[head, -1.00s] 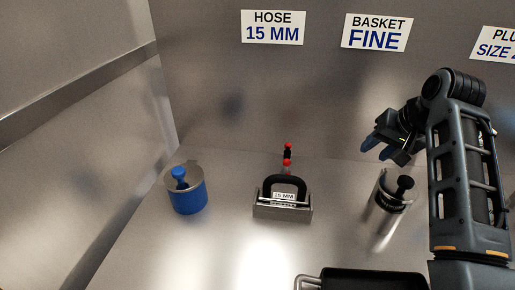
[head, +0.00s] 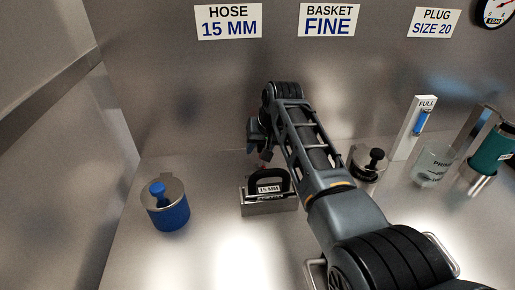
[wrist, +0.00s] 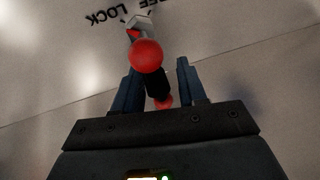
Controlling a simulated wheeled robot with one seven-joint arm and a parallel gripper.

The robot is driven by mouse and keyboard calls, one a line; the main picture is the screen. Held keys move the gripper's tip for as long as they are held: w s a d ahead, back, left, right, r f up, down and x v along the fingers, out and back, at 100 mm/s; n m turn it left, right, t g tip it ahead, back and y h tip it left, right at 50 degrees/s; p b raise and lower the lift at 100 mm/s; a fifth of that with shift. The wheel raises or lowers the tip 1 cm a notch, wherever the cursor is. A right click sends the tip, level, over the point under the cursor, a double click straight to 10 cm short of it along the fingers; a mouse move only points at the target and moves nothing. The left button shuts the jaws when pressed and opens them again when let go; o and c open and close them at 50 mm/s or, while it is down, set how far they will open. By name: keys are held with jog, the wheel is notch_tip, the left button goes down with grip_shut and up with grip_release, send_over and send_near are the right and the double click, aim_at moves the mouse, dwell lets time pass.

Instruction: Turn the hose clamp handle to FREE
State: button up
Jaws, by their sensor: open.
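The hose clamp handle shows in the wrist view as a red ball (wrist: 147,55) on a dark stem, with a second red part lower down. The words LOCK and part of FREE appear upside down on the panel (wrist: 105,18) beyond it; a small red mark sits by the grey block there. My gripper (wrist: 160,67) is open, its two dark blue fingers on either side of the handle. I cannot tell whether they touch it. In the head view my gripper (head: 257,142) is behind the 15 MM block, and my arm hides most of the clamp.
The 15 MM block (head: 270,207) with its black handle stands just in front of the clamp. A blue lidded pot (head: 168,212) is at left. A black-knobbed metal cup (head: 367,167), a glass beaker (head: 432,165) and a teal cylinder (head: 492,150) stand at right. The floor between pot and block is clear.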

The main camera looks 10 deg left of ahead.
jog(key=shift+w+a+f, duration=0.1)
jog(key=shift+w+f, duration=0.05)
jog(key=shift+f, duration=0.3)
jog(key=shift+c, duration=0.5)
grip_shut()
